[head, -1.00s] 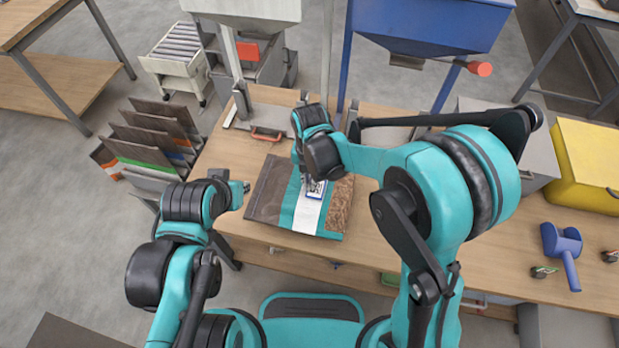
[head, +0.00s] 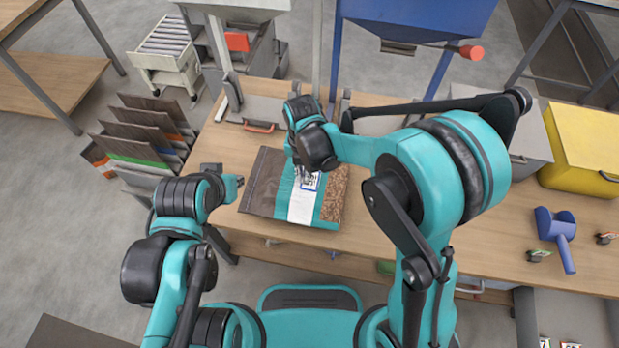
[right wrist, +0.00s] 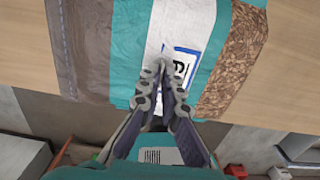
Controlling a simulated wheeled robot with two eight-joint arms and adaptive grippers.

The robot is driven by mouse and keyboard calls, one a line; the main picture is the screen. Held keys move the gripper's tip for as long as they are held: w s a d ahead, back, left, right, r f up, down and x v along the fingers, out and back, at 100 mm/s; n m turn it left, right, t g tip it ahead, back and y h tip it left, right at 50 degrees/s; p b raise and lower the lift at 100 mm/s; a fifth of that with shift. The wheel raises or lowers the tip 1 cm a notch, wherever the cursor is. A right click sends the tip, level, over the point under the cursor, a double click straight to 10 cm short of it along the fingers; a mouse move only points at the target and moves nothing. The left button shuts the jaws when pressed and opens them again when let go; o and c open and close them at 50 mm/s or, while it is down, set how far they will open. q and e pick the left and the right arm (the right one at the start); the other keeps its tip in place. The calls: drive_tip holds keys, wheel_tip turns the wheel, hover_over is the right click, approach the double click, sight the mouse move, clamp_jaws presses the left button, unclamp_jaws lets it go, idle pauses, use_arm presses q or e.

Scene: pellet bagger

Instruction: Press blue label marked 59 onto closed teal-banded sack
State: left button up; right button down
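The sack (head: 265,187) lies flat on the bench, with brown, teal, white and bark-patterned bands. It also shows in the right wrist view (right wrist: 90,50). The blue-bordered label (head: 311,181) lies over the white band and the teal beside it; its number is partly hidden by my fingers in the right wrist view (right wrist: 190,60). My right gripper (right wrist: 161,68) has its fingertips together at the label's left edge, seemingly touching it. In the head view this gripper (head: 301,172) points down at the sack. My left gripper (head: 238,182) hangs left of the sack, apart from it; its fingers are unclear.
A sealer-like device with an orange handle (head: 258,127) stands behind the sack. A blue hopper (head: 420,22) rises at the back. A rack of folded sacks (head: 140,140) stands left.

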drive_tip(key=shift+f, duration=0.1)
drive_tip(key=c, duration=1.6)
unclamp_jaws()
drive_tip(key=shift+c, duration=0.2)
wheel_tip(320, 180, up, 12)
drive_tip(key=s+d+m+t, duration=0.2)
drive_tip(key=d+m, duration=0.4)
drive_tip(key=m, duration=0.5)
drive_tip(key=s+d+m+t+b, duration=0.1)
drive_tip(key=s+d+m, duration=0.4)
drive_tip(key=m, duration=0.6)
drive_tip(key=s+d+m+t, duration=0.4)
drive_tip(key=d+m, duration=0.5)
drive_tip(key=m, duration=0.2)
drive_tip(key=shift+r+m+b, duration=0.3)
drive_tip(key=shift+r+b, duration=0.1)
